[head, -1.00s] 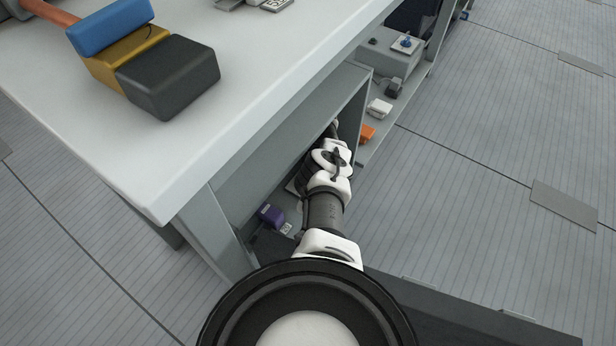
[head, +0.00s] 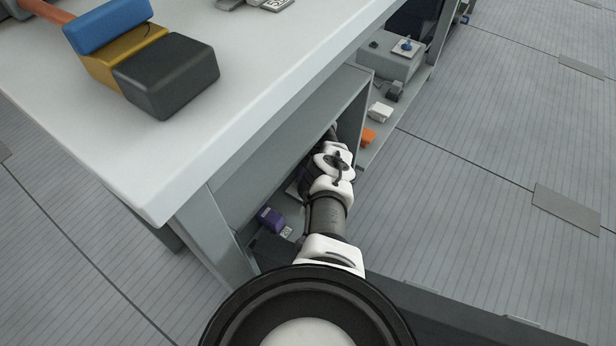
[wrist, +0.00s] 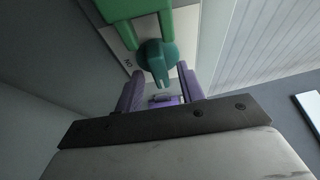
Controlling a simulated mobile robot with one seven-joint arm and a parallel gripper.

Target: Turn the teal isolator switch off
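The teal isolator switch (wrist: 157,58) shows in the wrist view, a rounded knob with a narrow grip, on a pale plate (wrist: 118,45) with dark lettering, seen upside down or sideways. My gripper (wrist: 160,72) has two purple fingers, spread apart, one on each side of the switch's grip. Small gaps seem to show between the fingers and the grip; I cannot tell whether either finger touches. In the head view my arm reaches into the bay under the bench, and the gripper and switch are hidden there.
A green part (wrist: 135,9) stands close beside the switch in the wrist view. In the head view, bay walls (head: 352,115) enclose my arm. A purple block (head: 270,217) lies near the bay's front. Orange (head: 368,136) and white (head: 380,110) items sit in the neighbouring bay.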

